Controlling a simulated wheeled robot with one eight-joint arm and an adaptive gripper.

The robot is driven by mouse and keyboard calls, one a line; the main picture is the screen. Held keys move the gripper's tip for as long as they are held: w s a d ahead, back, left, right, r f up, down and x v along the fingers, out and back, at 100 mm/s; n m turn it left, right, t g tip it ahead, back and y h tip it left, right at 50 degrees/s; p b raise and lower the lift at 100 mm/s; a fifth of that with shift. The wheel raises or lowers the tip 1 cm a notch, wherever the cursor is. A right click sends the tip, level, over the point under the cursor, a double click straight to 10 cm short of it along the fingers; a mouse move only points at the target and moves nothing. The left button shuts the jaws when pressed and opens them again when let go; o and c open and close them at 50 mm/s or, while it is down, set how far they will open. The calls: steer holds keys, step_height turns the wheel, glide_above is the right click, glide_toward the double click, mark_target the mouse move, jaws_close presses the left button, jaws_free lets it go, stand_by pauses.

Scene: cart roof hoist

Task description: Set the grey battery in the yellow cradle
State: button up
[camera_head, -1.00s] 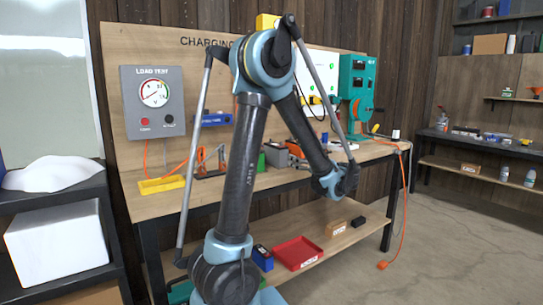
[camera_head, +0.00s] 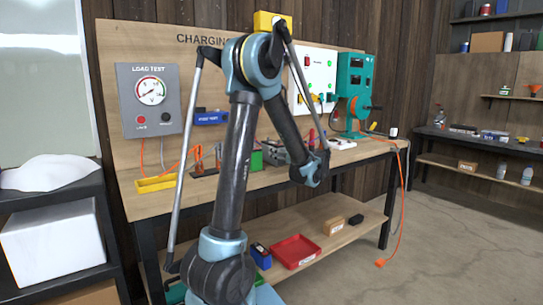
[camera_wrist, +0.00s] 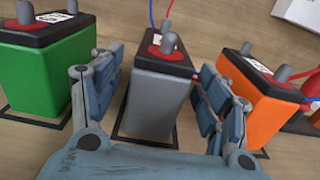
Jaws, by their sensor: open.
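The grey battery (camera_wrist: 157,100) stands upright on the bench in the wrist view, with a black top, a red ring and grey terminal posts. My gripper (camera_wrist: 160,82) is open, with one finger on each side of it; small gaps show beside the battery. In the head view the grey battery (camera_head: 274,153) is small and partly hidden by my arm, and the fingers cannot be made out. A low yellow tray, seemingly the cradle (camera_head: 156,184), lies empty on the bench below the load test panel.
A green battery (camera_wrist: 45,80) stands close on the left and an orange battery (camera_wrist: 252,110) close on the right. Red and blue leads (camera_wrist: 160,12) pass at the grey battery's top. The load test panel (camera_head: 150,100) stands behind the cradle; an orange cable (camera_head: 181,165) runs beside it.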

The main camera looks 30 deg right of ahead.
steer(key=shift+w+a+f, duration=0.1)
steer(key=shift+w+a, duration=0.05)
steer(key=shift+w, duration=1.2)
steer(key=shift+w+a, duration=0.1)
steer(key=shift+w, duration=1.25)
jaws_close()
